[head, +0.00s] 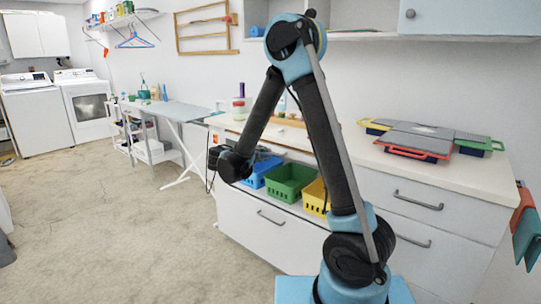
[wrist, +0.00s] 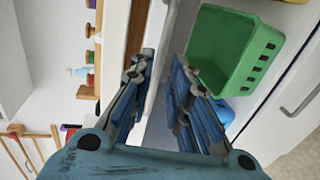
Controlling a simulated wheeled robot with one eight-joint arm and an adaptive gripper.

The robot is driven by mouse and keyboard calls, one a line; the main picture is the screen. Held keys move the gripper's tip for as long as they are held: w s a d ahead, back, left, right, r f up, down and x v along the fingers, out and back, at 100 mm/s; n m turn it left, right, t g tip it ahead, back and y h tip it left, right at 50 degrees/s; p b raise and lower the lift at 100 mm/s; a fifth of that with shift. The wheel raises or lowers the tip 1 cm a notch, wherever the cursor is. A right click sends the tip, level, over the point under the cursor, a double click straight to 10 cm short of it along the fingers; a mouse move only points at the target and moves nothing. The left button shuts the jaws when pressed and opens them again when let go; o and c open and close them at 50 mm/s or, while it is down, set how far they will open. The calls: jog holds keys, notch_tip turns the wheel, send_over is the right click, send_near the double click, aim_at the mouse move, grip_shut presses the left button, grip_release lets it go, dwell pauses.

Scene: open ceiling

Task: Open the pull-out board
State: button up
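A pale slab edge (wrist: 158,60), which looks like the pull-out board, lies under the countertop in the wrist view, between my gripper's fingers in the picture. I cannot tell if they touch it. My gripper (wrist: 165,65) is open, with its blue-padded fingers apart and nothing visibly held. In the head view my gripper is small and mostly hidden by my arm, near the counter front above the baskets. The board is hard to tell apart from the counter front there.
The green basket (head: 290,182) stands on the open shelf, between a blue basket (head: 258,173) and a yellow one (head: 316,197). The countertop (head: 470,181) holds flat coloured cases (head: 412,150). A drawer handle (head: 271,217) sits below the shelf. The floor (head: 110,230) at left is clear.

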jog(key=shift+x, duration=2.45)
jog(key=shift+c, duration=0.4)
grip_shut()
jog(key=shift+d, duration=0.1)
jog(key=shift+s, duration=0.1)
